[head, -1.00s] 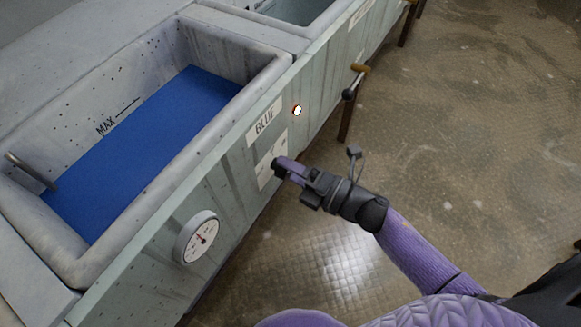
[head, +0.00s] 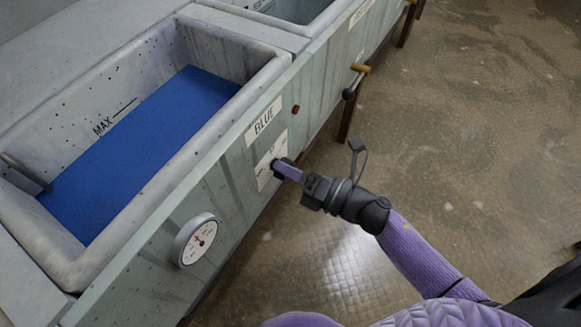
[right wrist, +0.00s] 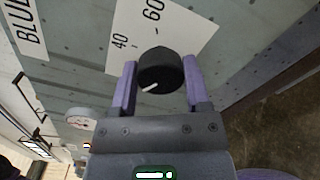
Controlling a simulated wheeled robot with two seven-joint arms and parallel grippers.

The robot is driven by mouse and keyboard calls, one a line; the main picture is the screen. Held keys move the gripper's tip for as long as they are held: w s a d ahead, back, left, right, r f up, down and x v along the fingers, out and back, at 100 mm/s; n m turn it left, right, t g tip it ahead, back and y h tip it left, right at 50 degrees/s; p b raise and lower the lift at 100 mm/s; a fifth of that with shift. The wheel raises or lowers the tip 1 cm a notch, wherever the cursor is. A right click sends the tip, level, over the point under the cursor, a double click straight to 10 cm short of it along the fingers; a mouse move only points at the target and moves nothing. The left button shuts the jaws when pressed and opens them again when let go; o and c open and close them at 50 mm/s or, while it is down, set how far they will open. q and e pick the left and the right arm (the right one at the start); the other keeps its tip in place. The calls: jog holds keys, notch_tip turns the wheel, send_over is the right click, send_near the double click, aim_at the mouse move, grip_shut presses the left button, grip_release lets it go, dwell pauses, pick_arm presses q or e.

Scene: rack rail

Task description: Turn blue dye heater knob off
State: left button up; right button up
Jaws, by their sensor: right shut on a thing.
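The blue dye heater knob (right wrist: 161,68) is round and black with a white pointer mark. In the right wrist view the mark points to the lower left, away from the 40 and 60 on the white dial plate (right wrist: 185,30). My right gripper (head: 284,168) is shut on the knob, one purple finger on each side. In the head view the fingers largely hide the knob. The small indicator lamp (head: 295,109) beside the BLUE label (head: 263,121) is dark red and unlit. My left gripper is not in view.
The blue dye vat (head: 75,262) stands behind the front panel. A round gauge (head: 196,240) is on the panel left of the knob. A lever handle (head: 354,82) juts out farther along. The floor (head: 440,150) on the right is clear.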

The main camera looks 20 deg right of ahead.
jog(key=o, duration=1)
jog(key=shift+o, duration=1)
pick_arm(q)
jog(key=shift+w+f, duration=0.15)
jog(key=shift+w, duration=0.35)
pick_arm(e)
jog(key=shift+o, duration=0.4)
pick_arm(q)
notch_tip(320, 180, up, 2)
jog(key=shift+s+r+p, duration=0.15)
jog(key=shift+p, duration=0.95)
pick_arm(e)
jog(key=v, duration=1)
